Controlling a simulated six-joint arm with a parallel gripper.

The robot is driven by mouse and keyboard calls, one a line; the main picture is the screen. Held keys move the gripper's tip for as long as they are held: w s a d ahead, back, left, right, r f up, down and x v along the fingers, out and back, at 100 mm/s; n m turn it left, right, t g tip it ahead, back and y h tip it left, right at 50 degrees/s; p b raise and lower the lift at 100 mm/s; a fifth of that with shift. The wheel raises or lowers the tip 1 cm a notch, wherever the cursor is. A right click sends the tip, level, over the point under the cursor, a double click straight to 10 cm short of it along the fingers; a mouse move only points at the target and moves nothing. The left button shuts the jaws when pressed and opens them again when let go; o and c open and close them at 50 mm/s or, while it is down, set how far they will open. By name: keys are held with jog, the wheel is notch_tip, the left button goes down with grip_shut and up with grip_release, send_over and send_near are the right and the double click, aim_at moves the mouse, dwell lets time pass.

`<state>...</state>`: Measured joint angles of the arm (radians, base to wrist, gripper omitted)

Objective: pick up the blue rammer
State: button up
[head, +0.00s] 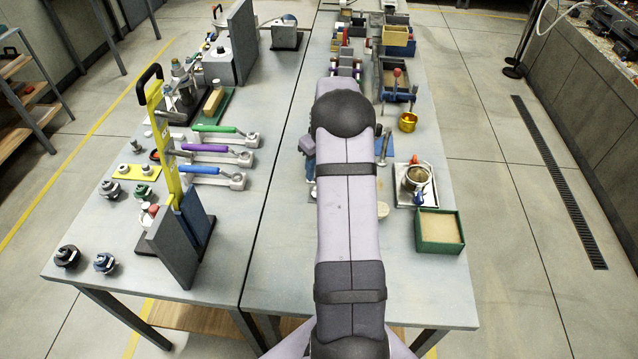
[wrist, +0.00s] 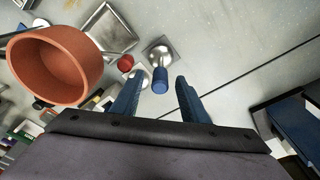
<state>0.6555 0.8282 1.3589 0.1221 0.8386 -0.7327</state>
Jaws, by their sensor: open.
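The blue rammer (wrist: 160,79) shows in the wrist view as a short blue cylinder handle above a shiny square metal foot (wrist: 160,50). It appears to stand upright on the grey table. My gripper (wrist: 159,76) is open, its two blue fingers apart. The handle shows in the gap between the fingertips, with nothing gripped. I cannot tell how far the fingertips are from it in depth. In the head view my arm covers the middle of the table, and I cannot make out the rammer or the fingertips there.
In the wrist view an orange-brown pot (wrist: 58,62) looms large at left, close to the camera. A red knob (wrist: 125,62) and a metal tray (wrist: 108,30) lie left of the rammer. In the head view a green sand box (head: 440,247) stands at the table's right edge.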

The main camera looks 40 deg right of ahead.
grip_shut()
jog(key=shift+r, duration=0.15)
